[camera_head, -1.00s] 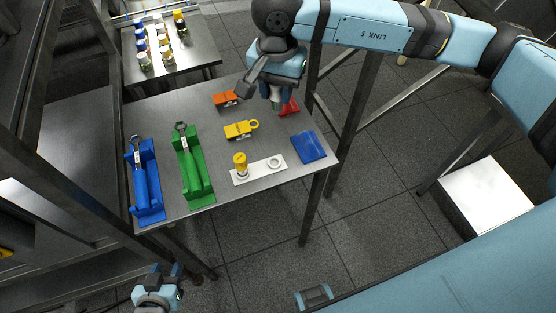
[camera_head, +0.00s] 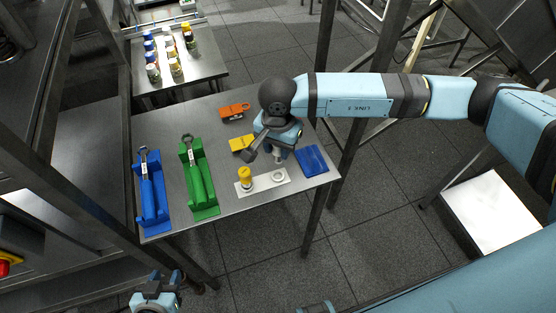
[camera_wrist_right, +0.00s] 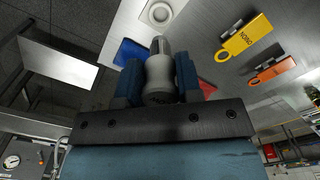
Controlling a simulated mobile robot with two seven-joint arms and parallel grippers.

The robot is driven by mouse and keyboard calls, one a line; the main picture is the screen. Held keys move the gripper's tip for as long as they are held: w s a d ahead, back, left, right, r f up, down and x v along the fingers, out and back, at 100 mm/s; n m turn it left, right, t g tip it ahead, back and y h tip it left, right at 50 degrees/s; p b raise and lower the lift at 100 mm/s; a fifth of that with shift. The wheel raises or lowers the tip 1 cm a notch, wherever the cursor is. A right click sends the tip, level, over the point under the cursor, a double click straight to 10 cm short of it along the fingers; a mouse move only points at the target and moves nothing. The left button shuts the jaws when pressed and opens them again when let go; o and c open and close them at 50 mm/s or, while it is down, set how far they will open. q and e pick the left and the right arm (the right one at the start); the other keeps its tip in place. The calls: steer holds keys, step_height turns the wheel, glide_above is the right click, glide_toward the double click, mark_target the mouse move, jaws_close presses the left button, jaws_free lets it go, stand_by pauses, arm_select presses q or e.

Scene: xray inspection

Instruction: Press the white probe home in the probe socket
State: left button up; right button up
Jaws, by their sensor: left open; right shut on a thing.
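The white plate (camera_head: 262,182) lies near the front edge of the table. A yellow-topped probe (camera_head: 245,177) stands upright at its left, and the round white socket (camera_head: 278,176) is open at its right. My right gripper (camera_head: 279,151) is just behind and above this socket, shut on the white probe (camera_wrist_right: 158,76). In the right wrist view the probe sits between the blue fingers, its narrow tip towards the socket ring (camera_wrist_right: 160,12), apart from it. The head view mostly hides the probe behind the gripper. My left gripper (camera_head: 156,290) is open and empty, off the table's front.
A blue pad (camera_head: 311,160) lies right of the plate. Yellow (camera_head: 240,143) and orange (camera_head: 234,111) tags lie behind it. Blue (camera_head: 152,200) and green (camera_head: 200,185) holders stand at the left. A rear table (camera_head: 205,70) carries several small bottles.

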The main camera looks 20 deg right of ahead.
step_height(320, 180, down, 3)
steer(key=shift+r, duration=0.1)
step_height(320, 180, down, 4)
steer(key=shift+f+p, duration=0.2)
steer(key=shift+p, duration=0.2)
steer(key=shift+f, duration=0.15)
steer(key=shift+f, duration=0.1)
steer(key=shift+f+b, duration=0.15)
steer(key=shift+b, duration=0.2)
steer(key=o, duration=1)
